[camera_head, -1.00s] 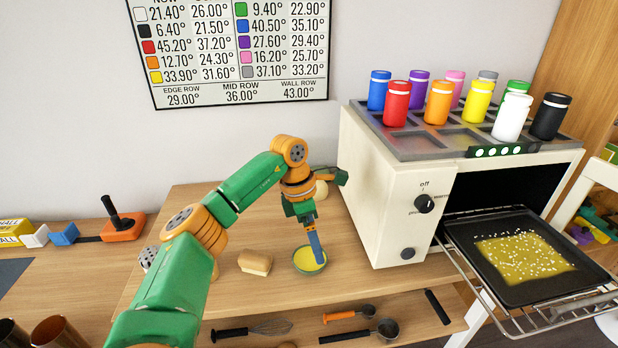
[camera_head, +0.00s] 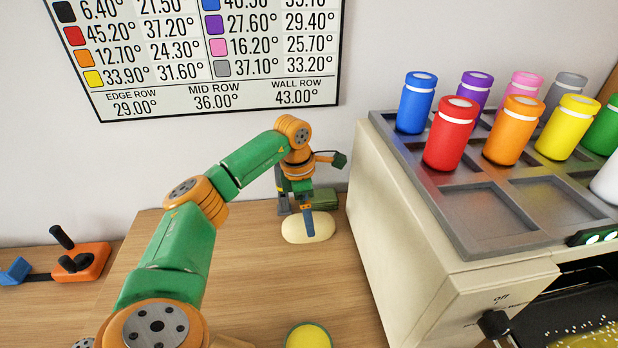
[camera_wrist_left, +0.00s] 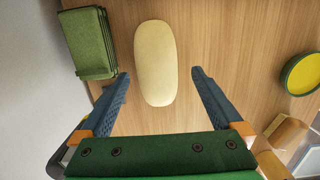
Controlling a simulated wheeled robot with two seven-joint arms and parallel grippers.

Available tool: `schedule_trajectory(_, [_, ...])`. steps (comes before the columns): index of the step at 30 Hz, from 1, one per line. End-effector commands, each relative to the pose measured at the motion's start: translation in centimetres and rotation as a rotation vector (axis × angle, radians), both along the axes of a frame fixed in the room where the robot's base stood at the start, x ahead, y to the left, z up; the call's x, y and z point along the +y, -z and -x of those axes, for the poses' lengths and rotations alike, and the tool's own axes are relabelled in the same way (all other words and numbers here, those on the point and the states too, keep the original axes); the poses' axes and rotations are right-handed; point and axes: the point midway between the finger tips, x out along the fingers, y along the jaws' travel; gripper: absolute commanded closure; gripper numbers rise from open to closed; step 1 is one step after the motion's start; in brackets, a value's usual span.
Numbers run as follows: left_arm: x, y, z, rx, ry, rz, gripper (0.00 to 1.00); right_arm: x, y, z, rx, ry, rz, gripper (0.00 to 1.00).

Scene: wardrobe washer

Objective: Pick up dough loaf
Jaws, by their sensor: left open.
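The dough loaf (camera_head: 320,229) is a pale, smooth oval lying on the wooden counter near the wall, left of the oven. In the left wrist view the loaf (camera_wrist_left: 155,50) lies lengthwise, with its near end reaching between my fingertips. My left gripper (camera_head: 297,222) is over the loaf, pointing down. Its two blue fingers (camera_wrist_left: 160,73) are open, one on each side of the loaf's near end, with a gap showing on both sides. I cannot tell how high the fingertips are above the counter. My right gripper is not in view.
A folded green stack (camera_wrist_left: 88,42) lies beside the loaf near the wall. A green bowl of yellow liquid (camera_head: 308,337) stands nearer me. The cream oven (camera_head: 385,230) with jars on top bounds the right. An orange joystick (camera_head: 83,262) is at far left.

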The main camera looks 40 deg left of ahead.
Motion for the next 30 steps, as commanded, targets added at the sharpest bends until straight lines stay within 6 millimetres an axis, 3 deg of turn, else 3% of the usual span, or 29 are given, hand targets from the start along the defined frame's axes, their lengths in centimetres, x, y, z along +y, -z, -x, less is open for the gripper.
schedule_trajectory(1, [0.0, 0.6, 0.0, 0.006, 0.000, 0.000, 0.00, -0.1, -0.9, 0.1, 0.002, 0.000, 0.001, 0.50])
schedule_trajectory(5, [-0.2, 2.7, -0.3, 0.002, 0.000, 0.001, 0.00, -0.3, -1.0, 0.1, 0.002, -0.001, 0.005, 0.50])
schedule_trajectory(12, [-0.2, 3.1, -0.3, 0.000, 0.000, 0.000, 0.03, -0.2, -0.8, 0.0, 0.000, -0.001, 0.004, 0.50])
schedule_trajectory(23, [-0.2, 3.0, -0.3, -0.001, 0.000, 0.000, 1.00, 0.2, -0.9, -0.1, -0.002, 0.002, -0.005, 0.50])
schedule_trajectory(30, [-0.2, 3.0, -0.4, -0.003, 0.001, 0.000, 1.00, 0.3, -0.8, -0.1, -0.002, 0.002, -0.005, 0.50])
